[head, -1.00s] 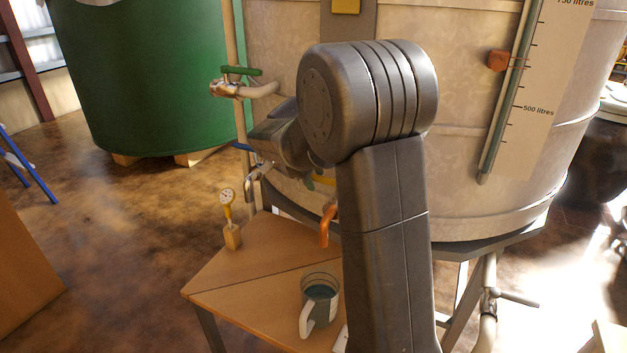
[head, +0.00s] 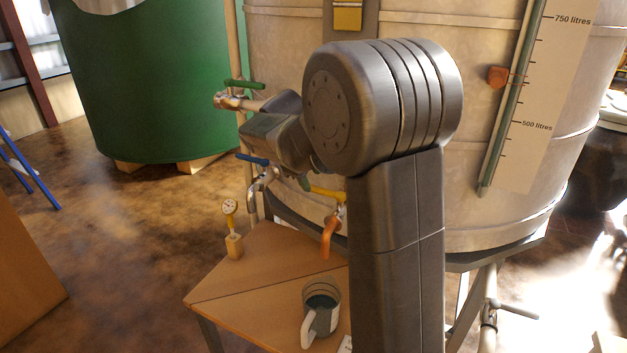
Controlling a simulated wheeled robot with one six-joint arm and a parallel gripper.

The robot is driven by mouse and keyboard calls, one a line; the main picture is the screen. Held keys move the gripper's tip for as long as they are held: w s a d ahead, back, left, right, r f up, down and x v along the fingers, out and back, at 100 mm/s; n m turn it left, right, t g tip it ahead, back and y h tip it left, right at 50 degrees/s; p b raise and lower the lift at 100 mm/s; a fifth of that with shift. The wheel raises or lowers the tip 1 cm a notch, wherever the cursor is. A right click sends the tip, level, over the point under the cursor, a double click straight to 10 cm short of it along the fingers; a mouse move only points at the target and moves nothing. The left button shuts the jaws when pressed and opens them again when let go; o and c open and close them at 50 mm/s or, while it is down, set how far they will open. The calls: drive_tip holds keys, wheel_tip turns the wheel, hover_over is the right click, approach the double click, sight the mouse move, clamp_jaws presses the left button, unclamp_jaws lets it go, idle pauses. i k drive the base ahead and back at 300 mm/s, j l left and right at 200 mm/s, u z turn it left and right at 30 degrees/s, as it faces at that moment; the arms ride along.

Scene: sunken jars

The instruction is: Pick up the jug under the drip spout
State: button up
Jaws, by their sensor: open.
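The jug (head: 320,312) stands upright on the wooden table near its front edge. It is clear-walled with a white handle (head: 309,328) at its front left, and its inside looks dark teal. An orange spout (head: 328,240) under a yellow lever hangs above and behind the jug in the picture, in front of the tank. A chrome tap (head: 262,184) with a blue lever is left of it. I cannot tell which one is the drip spout.
A pale tank (head: 470,200) with a litre scale rises behind. A green-levered tap (head: 238,98) sticks out higher up. Floor is open at left.

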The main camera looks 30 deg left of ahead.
sight(320, 296)
drive_tip(key=u, duration=1.35)
